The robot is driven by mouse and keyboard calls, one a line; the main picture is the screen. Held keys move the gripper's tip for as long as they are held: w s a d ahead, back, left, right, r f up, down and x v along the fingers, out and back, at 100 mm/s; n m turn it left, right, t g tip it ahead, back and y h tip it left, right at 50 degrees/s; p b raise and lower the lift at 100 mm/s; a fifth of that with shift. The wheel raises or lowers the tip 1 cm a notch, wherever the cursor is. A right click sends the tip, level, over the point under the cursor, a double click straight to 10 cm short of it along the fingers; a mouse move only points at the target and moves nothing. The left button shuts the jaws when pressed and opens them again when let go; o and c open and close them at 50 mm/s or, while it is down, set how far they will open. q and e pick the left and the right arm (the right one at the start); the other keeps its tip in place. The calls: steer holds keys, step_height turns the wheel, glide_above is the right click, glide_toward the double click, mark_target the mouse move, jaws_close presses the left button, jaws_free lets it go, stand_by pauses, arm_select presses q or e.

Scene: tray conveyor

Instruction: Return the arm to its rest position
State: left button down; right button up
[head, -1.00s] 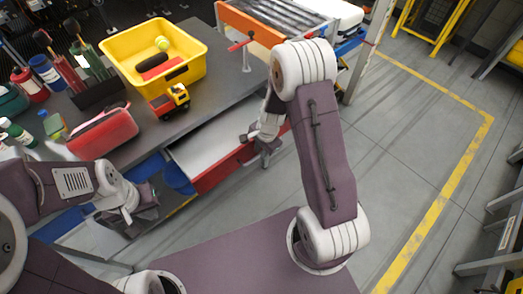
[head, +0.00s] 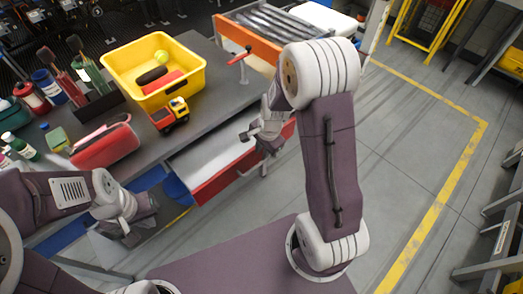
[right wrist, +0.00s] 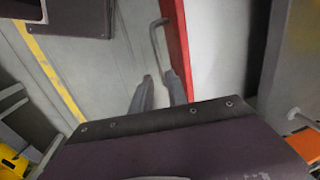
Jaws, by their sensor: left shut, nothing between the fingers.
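My right arm reaches up and over in the middle of the head view.
The grey bench (head: 215,100) holds a yellow bin (head: 125,75) with several items, a toy truck (head: 170,115), a red pouch (head: 105,143) and bottles. A roller conveyor (head: 260,45) stands behind. Open floor (head: 405,170) lies to the right.

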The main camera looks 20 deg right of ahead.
steer(key=s+a+r+n+t, duration=0.1)
steer(key=s+a+r+n, duration=0.25)
steer(key=r, duration=0.35)
steer(key=s+d+f+n+g, duration=0.1)
steer(key=s+n, duration=0.8)
steer(key=n, duration=0.1)
steer(key=shift+d+f+g+h, duration=0.15)
steer(key=shift+g+h, duration=0.15)
steer(key=shift+g, duration=0.1)
